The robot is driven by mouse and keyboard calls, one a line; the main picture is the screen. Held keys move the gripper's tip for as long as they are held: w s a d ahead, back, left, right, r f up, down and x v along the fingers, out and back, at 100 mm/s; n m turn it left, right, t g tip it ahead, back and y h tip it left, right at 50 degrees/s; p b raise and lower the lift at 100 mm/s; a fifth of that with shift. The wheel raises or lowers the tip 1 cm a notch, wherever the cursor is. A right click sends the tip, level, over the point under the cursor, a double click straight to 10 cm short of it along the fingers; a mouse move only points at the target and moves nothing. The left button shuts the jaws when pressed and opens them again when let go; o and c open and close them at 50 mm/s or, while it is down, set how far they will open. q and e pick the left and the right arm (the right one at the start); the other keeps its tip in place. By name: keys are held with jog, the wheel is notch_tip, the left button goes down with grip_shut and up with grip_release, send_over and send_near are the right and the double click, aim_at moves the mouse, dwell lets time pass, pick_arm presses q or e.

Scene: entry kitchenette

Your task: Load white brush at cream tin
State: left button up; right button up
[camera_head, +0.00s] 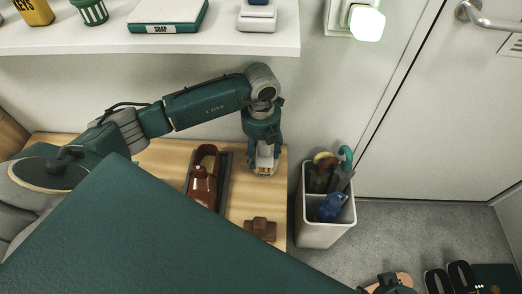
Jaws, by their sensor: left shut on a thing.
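My left gripper (263,157) points down over the right end of the wooden bench top and is shut on a small, pale thing, likely the white brush; the fingers hide most of it. A small round tan-rimmed thing (263,172), perhaps the cream tin, shows right under the fingertips. I cannot tell whether the brush touches it.
A brown shoe (202,190) on a dark stand and a brown block-like thing (260,229) are on the bench (236,211). A white shelf (130,38) is above. Black sandals (461,277) lie on the floor.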

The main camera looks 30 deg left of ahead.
jog(key=shift+s, duration=0.2)
pick_arm(q)
jog(key=shift+f, duration=0.25)
pick_arm(e)
jog(key=shift+w+d+r, duration=0.1)
jog(key=shift+r, duration=0.3)
jog(key=shift+r, duration=0.35)
pick_arm(q)
jog(key=shift+f, duration=0.1)
pick_arm(e)
jog(key=shift+f, duration=0.45)
dwell(0.7)
jog(key=shift+r, duration=0.1)
